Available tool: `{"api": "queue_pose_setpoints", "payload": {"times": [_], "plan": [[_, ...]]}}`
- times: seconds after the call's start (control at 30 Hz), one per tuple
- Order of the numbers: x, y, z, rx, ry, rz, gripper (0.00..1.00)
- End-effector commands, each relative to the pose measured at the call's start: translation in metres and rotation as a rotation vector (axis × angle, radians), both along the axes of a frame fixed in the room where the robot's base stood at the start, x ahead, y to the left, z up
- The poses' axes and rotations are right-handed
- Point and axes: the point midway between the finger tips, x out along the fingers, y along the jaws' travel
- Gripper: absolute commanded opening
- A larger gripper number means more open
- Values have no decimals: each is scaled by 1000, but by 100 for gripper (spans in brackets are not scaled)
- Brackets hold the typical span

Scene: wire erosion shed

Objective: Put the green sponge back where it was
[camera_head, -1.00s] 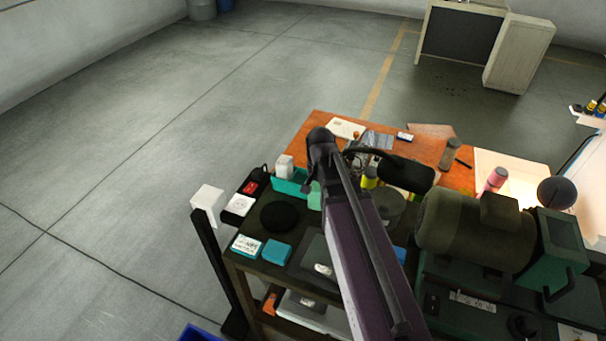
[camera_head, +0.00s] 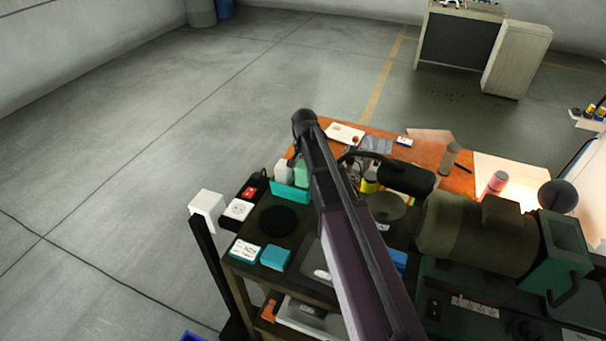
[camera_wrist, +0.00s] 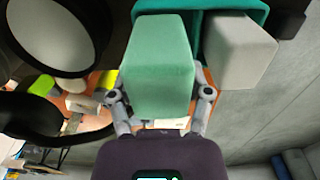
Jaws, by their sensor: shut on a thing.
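The green sponge (camera_wrist: 158,68) is gripped between the fingers of my gripper (camera_wrist: 161,95) in the wrist view. In the head view the green sponge (camera_head: 301,172) shows upright beside a white block (camera_head: 281,169), at the right end of a teal holder (camera_head: 289,193). The teal holder (camera_wrist: 222,18) also shows in the wrist view behind the sponge, with the white block (camera_wrist: 240,52) to the right. The sponge overlaps the holder in both views; I cannot tell whether its lower end is inside. My arm hides part of the bench right of the holder.
A black round pad (camera_head: 278,221), teal box (camera_head: 276,257) and white-labelled box (camera_head: 245,250) lie in front of the holder. A red-marked black box (camera_head: 250,191) is at left. A lamp with a dark head (camera_head: 407,178) and a large motor (camera_head: 474,233) stand right of my arm.

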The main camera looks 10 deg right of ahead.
Motion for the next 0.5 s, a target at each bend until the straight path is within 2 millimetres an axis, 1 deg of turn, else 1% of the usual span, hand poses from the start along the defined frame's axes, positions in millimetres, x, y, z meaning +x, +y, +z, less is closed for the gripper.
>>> {"api": "queue_pose_setpoints", "payload": {"times": [0.27,0.37,0.43,0.5], "plan": [[2,1,0,0,0,1,26],[9,1,-1,0,0,1,26],[17,2,-2,0,0,1,26],[13,2,-11,0,0,1,26]]}}
